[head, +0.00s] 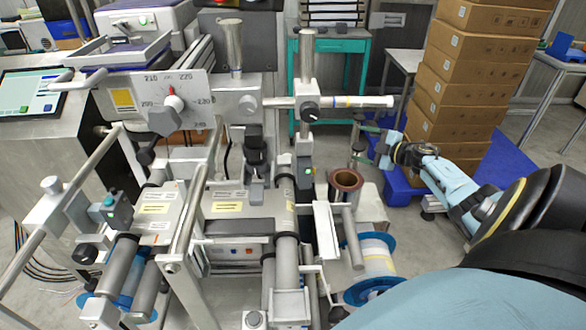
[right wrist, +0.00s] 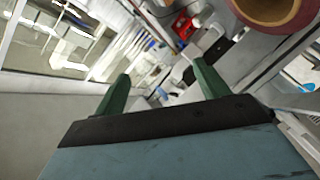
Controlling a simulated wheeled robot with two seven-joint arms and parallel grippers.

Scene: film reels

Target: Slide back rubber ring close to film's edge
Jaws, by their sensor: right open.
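A horizontal rod (head: 380,102) sticks out to the right from the machine. It carries pale bands with thin blue and yellow stripes; I cannot tell which band is the rubber ring or where the film's edge lies. A brown roll (head: 346,181) sits below the rod, and a reddish-brown roll also shows at the top right of the right wrist view (right wrist: 272,10). My right gripper (head: 369,145) is below the rod and to the right of the brown roll, its green fingers apart. In the right wrist view nothing is between the fingers (right wrist: 161,72). My left gripper is out of view.
A reel with blue flanges (head: 376,265) is low on the machine's right side. A tall stack of cardboard boxes (head: 470,70) stands on a blue pallet (head: 503,165) behind my right arm. Open floor lies between machine and pallet.

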